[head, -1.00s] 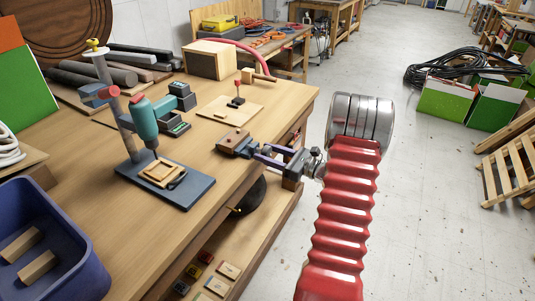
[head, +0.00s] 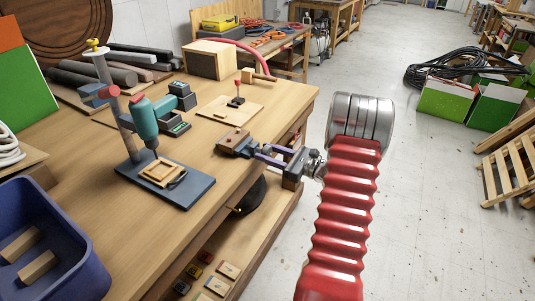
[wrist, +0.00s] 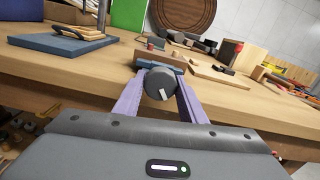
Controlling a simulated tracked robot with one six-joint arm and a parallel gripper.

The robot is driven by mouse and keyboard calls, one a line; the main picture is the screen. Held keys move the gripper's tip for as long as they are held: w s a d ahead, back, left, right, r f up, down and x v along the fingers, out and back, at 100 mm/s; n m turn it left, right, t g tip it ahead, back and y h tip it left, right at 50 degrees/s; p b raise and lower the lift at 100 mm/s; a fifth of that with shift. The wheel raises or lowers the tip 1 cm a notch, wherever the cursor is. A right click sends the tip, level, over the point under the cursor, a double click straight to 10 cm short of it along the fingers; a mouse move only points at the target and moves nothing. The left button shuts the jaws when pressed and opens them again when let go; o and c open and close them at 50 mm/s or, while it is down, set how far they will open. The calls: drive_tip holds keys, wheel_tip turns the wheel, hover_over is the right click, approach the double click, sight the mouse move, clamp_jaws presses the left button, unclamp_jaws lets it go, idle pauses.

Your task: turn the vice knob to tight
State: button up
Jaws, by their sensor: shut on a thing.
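The vice (head: 236,143) is mounted at the right edge of the workbench. Its dark round knob (wrist: 159,83) with a white pointer mark faces me in the wrist view. The pointer tilts from upper left to lower right. My gripper (wrist: 157,90) has its two purple fingers on either side of the knob, shut on it. In the head view my gripper (head: 270,152) reaches the vice from the right. The knob is hidden there by the fingers.
A drill press (head: 145,123) on a blue-grey base stands left of the vice. A board with a red-knobbed lever (head: 237,95) lies behind it. A blue bin (head: 45,225) is at the front left.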

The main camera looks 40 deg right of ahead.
drive_tip(key=o, duration=1)
drive_tip(key=v, duration=1.4)
drive_tip(key=shift+w, duration=0.1)
